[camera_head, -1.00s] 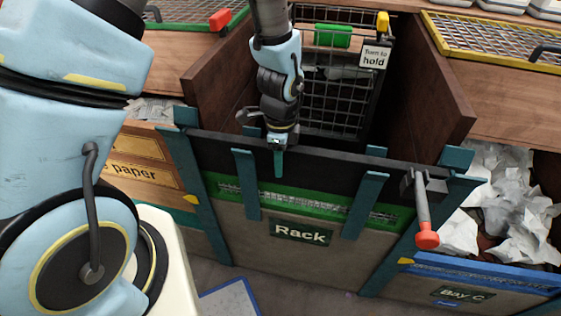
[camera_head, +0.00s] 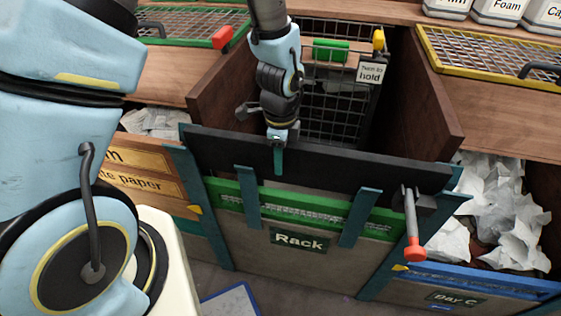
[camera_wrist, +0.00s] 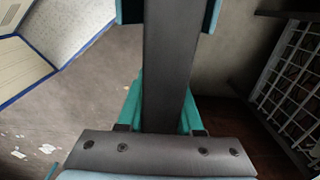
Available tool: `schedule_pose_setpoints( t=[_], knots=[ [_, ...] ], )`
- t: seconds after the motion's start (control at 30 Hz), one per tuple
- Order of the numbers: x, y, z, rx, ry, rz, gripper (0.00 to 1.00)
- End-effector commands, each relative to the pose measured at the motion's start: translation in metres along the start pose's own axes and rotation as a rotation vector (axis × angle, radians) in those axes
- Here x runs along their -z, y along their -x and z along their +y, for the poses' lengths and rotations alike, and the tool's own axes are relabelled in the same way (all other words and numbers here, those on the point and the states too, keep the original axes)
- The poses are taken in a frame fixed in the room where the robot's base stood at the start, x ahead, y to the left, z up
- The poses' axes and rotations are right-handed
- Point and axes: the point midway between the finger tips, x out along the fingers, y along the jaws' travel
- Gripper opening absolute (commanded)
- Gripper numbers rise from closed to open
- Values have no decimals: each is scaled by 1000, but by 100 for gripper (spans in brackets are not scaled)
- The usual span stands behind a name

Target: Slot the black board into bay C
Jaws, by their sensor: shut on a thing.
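The black board (camera_head: 350,167) stands on edge along the top of the rack (camera_head: 300,213), behind its two front teal straps. Its lower part is hidden behind the green band. My gripper (camera_head: 278,160) is shut on the board's top edge, left of its middle. In the wrist view the board (camera_wrist: 170,60) runs as a dark strip between the teal fingers (camera_wrist: 160,115). Bay C (camera_head: 520,283), with a blue top edge and a dark label, is at the lower right.
A lever with a red end (camera_head: 415,250) hangs at the rack's right post. Crumpled white paper (camera_head: 485,205) fills the space above Bay C. Wooden side walls (camera_head: 432,95) and a wire cage (camera_head: 340,105) stand behind the rack. A yellow-rimmed mesh (camera_head: 490,55) lies at upper right.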

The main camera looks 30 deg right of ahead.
Motion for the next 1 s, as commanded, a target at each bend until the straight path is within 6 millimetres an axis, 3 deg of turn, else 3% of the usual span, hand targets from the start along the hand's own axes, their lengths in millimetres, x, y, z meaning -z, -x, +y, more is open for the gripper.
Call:
schedule_pose_setpoints(
  t=[0.03, 0.6, 0.8, 1.0],
  knots=[
    [0, 18, -1, 3, 0, 1, 0],
    [0, 119, -1, 3, 2, 1, 0],
    [1, 137, -1, 2, -1, 1, 0],
    [1, 136, 0, 2, 0, 1, 0]
  ],
)
